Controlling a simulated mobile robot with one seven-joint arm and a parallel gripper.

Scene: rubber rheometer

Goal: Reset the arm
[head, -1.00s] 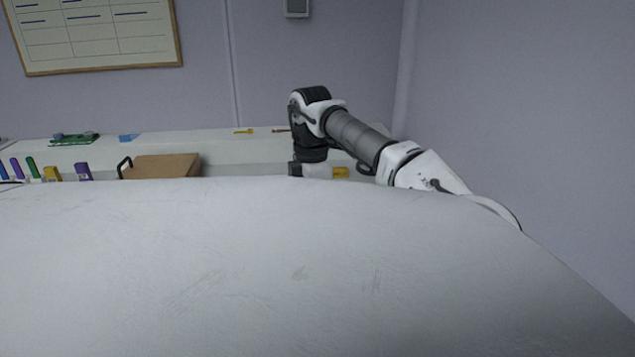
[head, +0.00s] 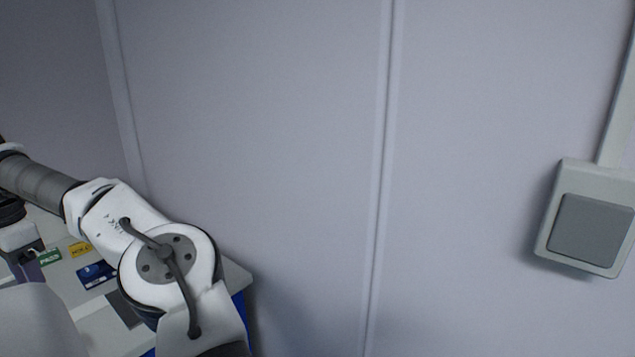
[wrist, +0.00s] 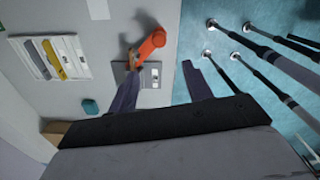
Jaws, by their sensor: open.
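My arm (head: 125,225) shows at the left of the head view, bent over a white table. An orange-handled thing (wrist: 148,45) lies beyond the left finger, by a small grey plate (wrist: 150,75). I cannot tell the gap in height between the fingers and these things.
The table carries a green label (head: 50,257), a yellow label (head: 80,249) and a blue card (head: 95,274). A wall switch (head: 590,232) is at the right. The wrist view shows a tray (wrist: 27,58), a teal block (wrist: 90,106) and several metal legs (wrist: 262,55) over blue floor.

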